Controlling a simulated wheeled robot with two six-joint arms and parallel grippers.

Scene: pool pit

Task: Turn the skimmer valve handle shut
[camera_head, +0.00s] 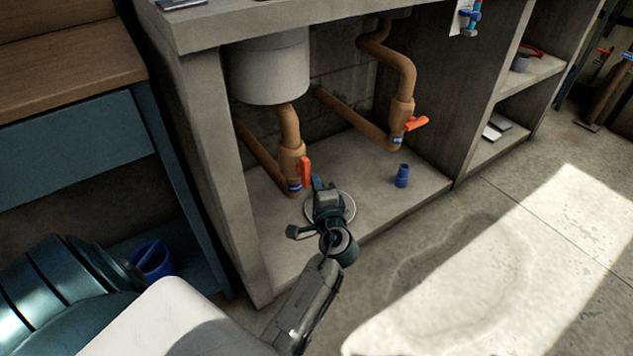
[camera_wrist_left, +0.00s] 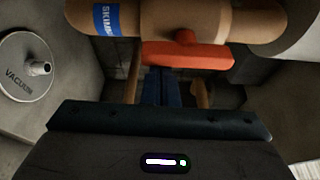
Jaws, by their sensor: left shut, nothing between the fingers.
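The skimmer valve sits on a brown pipe (camera_head: 289,130) under the counter at the left. Its orange handle (camera_head: 305,172) stands upright along the pipe in the head view. In the wrist view the orange handle (camera_wrist_left: 187,55) runs alongside the pipe with the blue label (camera_wrist_left: 107,17), which reads "SKIM…". My left gripper (camera_head: 317,183) is just right of the handle, shut and empty. In the wrist view its blue fingers (camera_wrist_left: 165,86) point at the handle's underside; I cannot tell whether they touch it. My right gripper is not in view.
A second orange handle (camera_head: 417,123) sticks out across another pipe to the right. A blue cap-like piece (camera_head: 402,176) stands on the floor slab. A round plate marked VACUUM (camera_wrist_left: 22,82) lies near my gripper. A grey cylinder (camera_head: 270,72) hangs above the skimmer pipe.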

